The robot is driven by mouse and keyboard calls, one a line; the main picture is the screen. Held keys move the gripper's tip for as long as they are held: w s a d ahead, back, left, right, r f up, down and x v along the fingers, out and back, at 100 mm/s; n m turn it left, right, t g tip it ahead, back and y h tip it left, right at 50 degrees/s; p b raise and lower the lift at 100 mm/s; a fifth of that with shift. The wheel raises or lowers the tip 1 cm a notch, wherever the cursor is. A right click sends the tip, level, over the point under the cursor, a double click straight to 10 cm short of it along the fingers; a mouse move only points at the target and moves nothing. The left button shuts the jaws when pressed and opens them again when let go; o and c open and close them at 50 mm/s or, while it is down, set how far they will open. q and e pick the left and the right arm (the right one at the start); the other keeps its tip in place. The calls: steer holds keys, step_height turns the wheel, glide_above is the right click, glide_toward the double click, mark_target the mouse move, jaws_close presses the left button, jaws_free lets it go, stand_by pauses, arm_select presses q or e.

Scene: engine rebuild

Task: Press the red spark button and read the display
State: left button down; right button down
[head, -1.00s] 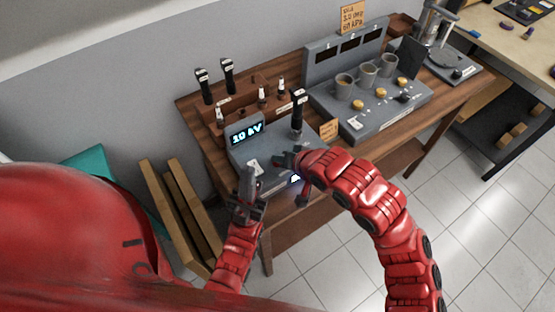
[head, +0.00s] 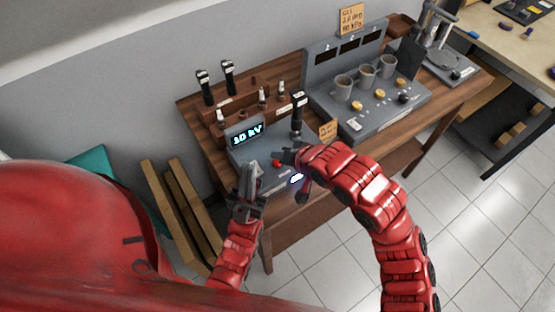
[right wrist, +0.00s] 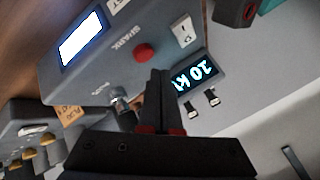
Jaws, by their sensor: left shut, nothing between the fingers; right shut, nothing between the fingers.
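The grey spark tester (head: 262,152) stands on the wooden bench. Its dark display (head: 246,134) reads "10 kV" in pale blue digits. The red spark button (head: 276,162) shows on its top; it also shows uncovered in the right wrist view (right wrist: 144,53), next to the word SPARK. My right gripper (head: 279,154) is shut and empty beside the button, apart from it in the right wrist view. My left gripper (head: 254,168) is shut and empty at the tester's front left.
A white rocker switch (right wrist: 184,32) and a bright lit window (right wrist: 81,40) are on the tester. A black-handled tool (head: 297,115) stands upright behind my right gripper. Wooden planks (head: 165,200) lean at the left.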

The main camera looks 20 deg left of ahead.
mark_target(279, 166)
steer(key=shift+r+p, duration=1.1)
steer(key=shift+r, duration=1.15)
steer(key=shift+f, duration=0.1)
